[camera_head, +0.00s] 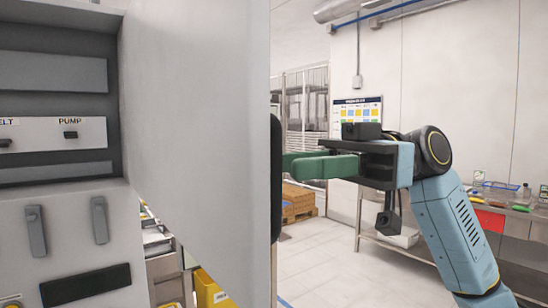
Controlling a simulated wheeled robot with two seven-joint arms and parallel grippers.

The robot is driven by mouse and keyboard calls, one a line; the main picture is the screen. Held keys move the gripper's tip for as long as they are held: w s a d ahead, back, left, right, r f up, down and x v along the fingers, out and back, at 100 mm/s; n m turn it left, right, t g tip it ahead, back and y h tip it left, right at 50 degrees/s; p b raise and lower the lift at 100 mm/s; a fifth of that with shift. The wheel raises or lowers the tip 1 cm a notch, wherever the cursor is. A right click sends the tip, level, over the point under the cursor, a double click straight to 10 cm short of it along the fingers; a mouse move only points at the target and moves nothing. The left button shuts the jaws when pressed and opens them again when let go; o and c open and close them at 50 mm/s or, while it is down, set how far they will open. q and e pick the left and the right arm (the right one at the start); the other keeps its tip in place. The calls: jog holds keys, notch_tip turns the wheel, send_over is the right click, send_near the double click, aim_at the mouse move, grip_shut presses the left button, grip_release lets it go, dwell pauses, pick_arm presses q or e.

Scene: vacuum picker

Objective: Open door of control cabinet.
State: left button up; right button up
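The control cabinet (60,175) fills the left side, with its grey front, a labelled switch strip and levers in view. Its pale door (200,110) stands swung out from the cabinet and crosses the middle of the view, seen at a steep angle. A dark upright handle (276,180) shows at the door's right edge. My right gripper (292,164) has green fingers that point left, with their tips at or very near the handle. The handle hides the contact, so I cannot tell whether they grip it. My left gripper is not in view.
The switch strip carries a PUMP switch (70,135). Yellow bins (212,291) sit low behind the door. A workbench (517,215) with small items stands at the right wall. A pallet with brown boxes (298,198) is behind. Pale floor (325,265) is clear between.

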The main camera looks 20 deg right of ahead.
aim_at(280, 167)
jog(key=shift+s+a, duration=0.2)
jog(key=shift+a, duration=0.75)
jog(key=shift+s+a, duration=0.15)
jog(key=shift+a, duration=0.75)
grip_shut()
